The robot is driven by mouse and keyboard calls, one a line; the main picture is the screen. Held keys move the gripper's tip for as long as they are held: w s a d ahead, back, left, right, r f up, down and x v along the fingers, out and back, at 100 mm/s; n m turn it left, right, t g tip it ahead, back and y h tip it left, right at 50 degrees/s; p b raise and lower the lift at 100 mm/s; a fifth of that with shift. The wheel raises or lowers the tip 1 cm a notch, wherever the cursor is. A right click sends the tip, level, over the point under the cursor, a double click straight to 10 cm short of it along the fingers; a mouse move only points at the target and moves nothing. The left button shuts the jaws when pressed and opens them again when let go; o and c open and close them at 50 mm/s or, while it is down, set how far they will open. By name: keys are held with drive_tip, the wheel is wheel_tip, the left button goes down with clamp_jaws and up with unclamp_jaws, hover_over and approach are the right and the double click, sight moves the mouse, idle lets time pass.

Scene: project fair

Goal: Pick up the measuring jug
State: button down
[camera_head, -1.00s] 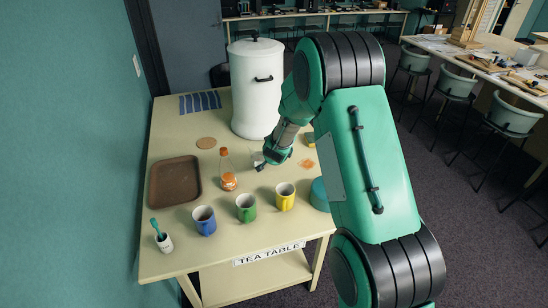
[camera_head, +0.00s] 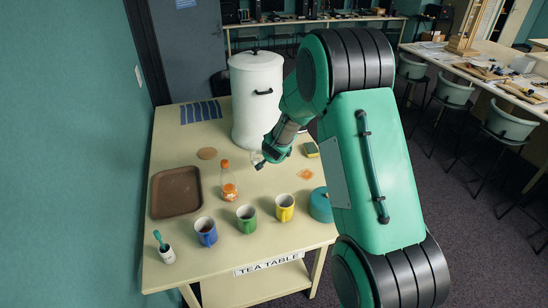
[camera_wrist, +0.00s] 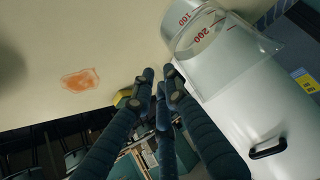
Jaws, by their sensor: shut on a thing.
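The measuring jug (camera_wrist: 222,45) is clear, with red markings reading 100 and 200. It fills the upper middle of the wrist view, in front of the white urn. My gripper (camera_wrist: 165,80) is shut on the jug at its near edge; exactly which part it grips is hard to make out. In the head view the jug (camera_head: 256,157) is a small pale shape at the tips of my gripper (camera_head: 262,163), apparently above the tea table (camera_head: 180,255), partly hidden by the fingers.
The white urn (camera_head: 257,100) stands close behind the jug. An orange-capped bottle (camera_head: 228,185), blue (camera_head: 206,232), green (camera_head: 246,219) and yellow (camera_head: 284,208) mugs stand nearby. A yellow sponge (camera_head: 311,149), an orange stain (camera_head: 304,174) and a teal container (camera_head: 320,206) lie right; a brown tray (camera_head: 176,192) left.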

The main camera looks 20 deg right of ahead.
drive_tip(key=shift+r+p, duration=0.45)
drive_tip(key=shift+r, duration=0.6)
drive_tip(key=shift+r, duration=0.1)
